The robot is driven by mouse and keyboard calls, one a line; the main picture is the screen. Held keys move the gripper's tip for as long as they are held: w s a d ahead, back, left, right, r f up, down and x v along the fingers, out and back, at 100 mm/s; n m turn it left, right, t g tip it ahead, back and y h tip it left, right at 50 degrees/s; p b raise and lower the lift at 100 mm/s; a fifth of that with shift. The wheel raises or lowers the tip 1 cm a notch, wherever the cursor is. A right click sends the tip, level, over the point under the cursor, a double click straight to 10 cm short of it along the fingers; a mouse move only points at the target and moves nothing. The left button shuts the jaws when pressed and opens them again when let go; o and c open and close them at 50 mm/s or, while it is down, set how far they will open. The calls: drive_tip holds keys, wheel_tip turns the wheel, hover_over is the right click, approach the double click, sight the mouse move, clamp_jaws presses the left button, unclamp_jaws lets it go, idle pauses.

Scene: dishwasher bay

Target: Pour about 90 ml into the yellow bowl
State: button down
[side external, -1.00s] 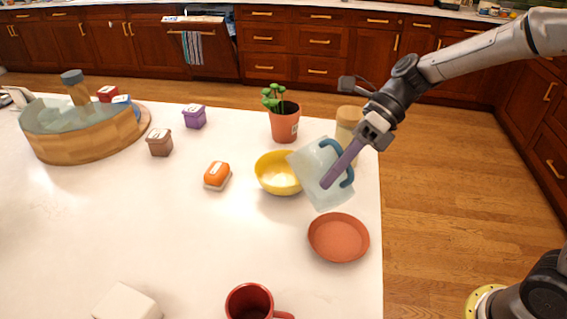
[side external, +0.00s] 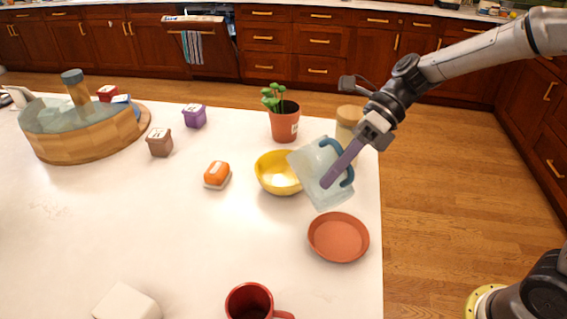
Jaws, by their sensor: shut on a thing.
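The yellow bowl (side external: 270,183) stands upright on the white counter. A pale translucent jug (side external: 313,178) with a blue handle (side external: 346,166) is tilted to the left, its upper edge at the bowl's right rim. My gripper (side external: 331,180) is shut on the jug at its handle side and holds it above the counter. I cannot make out a stream of liquid or the level in the bowl; the jug hides part of the bowl's right side.
A terracotta plate (side external: 338,238) lies just in front of the jug. A potted plant (side external: 284,123) and a tan canister (side external: 347,117) stand behind. An orange-topped dish (side external: 217,174) is left of the bowl, a red mug (side external: 249,302) at the front. The counter's left middle is clear.

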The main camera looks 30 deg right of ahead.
idle(0.9)
drive_tip(key=shift+s+r, duration=0.1)
drive_tip(key=shift+s, duration=0.05)
drive_tip(key=shift+s+d+f+n+t, duration=0.1)
drive_tip(key=shift+s+f+n+t, duration=0.15)
drive_tip(key=shift+f+t, duration=0.25)
drive_tip(key=shift+s+f+n+t, duration=0.25)
drive_tip(key=shift+f+t, duration=0.05)
drive_tip(key=shift+f, duration=0.35)
drive_tip(key=shift+s+r, duration=0.25)
drive_tip(key=shift+s, duration=0.1)
drive_tip(key=shift+s+d+f+n+t+y+p, duration=0.2)
drive_tip(key=shift+s+f+n+t+y, duration=0.25)
drive_tip(key=shift+s+f+n+t, duration=0.65)
drive_tip(key=shift+s+d+f+n+t+y+p, duration=0.15)
drive_tip(key=shift+s+f+n+t+y, duration=0.3)
drive_tip(key=shift+s+f+n+t, duration=0.65)
drive_tip(key=shift+w+a+r+m+t, duration=0.1)
drive_tip(key=shift+w+r+m+t, duration=0.1)
drive_tip(key=shift+m+t, duration=0.1)
